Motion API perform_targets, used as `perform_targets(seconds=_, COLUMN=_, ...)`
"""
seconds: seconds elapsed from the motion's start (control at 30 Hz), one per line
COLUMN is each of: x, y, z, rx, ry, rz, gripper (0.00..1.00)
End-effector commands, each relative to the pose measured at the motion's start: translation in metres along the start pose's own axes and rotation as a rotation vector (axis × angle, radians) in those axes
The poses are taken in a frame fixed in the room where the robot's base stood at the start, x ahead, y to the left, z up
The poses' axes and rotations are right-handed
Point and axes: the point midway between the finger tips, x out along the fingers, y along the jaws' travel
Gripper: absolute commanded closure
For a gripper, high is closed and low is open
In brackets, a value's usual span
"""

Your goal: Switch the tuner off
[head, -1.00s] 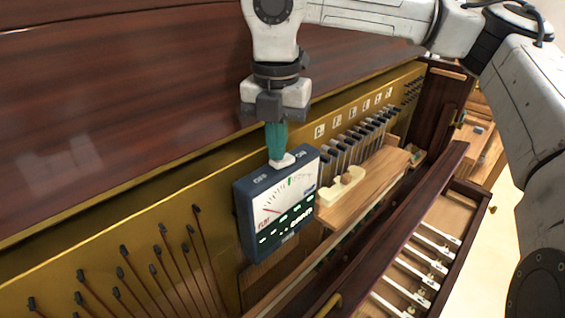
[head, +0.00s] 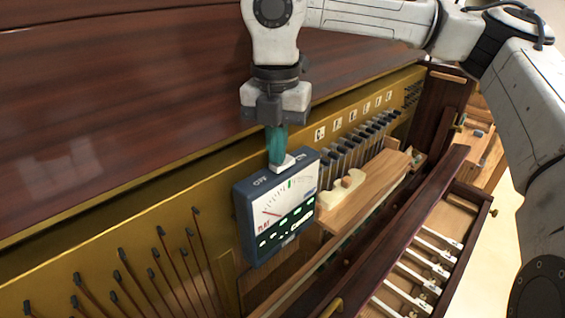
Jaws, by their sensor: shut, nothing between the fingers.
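The tuner (head: 277,212) is a dark blue box with a white dial face, a red needle and lit green-white marks, standing against the gold plate. Its top edge carries lettering on both sides of a white switch (head: 282,164); the left label seems to read OFF and the right one ON. My gripper (head: 277,160) points straight down with its teal fingers shut and empty. The fingertips are at the switch and seem to touch it. They hide part of the switch, so I cannot tell exactly which way it sits.
A wooden ledge (head: 372,185) with a small cream-coloured piece (head: 340,190) lies right of the tuner. A row of dark tuning pins (head: 360,143) stands behind it. Thin dark-tipped rods (head: 165,240) rise at lower left. An open drawer (head: 455,212) with white-ended parts is at right.

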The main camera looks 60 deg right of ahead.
Motion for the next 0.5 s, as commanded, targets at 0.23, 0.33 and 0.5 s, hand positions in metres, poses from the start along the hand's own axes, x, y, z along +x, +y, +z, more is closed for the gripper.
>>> perform_targets(seconds=0.23, x=-0.021, y=0.000, z=0.000, rx=0.001, ry=0.000, rz=0.000, gripper=1.00)
perform_targets(seconds=0.33, x=-0.028, y=0.000, z=0.000, rx=0.001, ry=-0.001, rz=0.001, gripper=1.00)
perform_targets(seconds=0.5, x=-0.040, y=0.000, z=0.000, rx=0.001, ry=-0.001, rz=0.002, gripper=1.00)
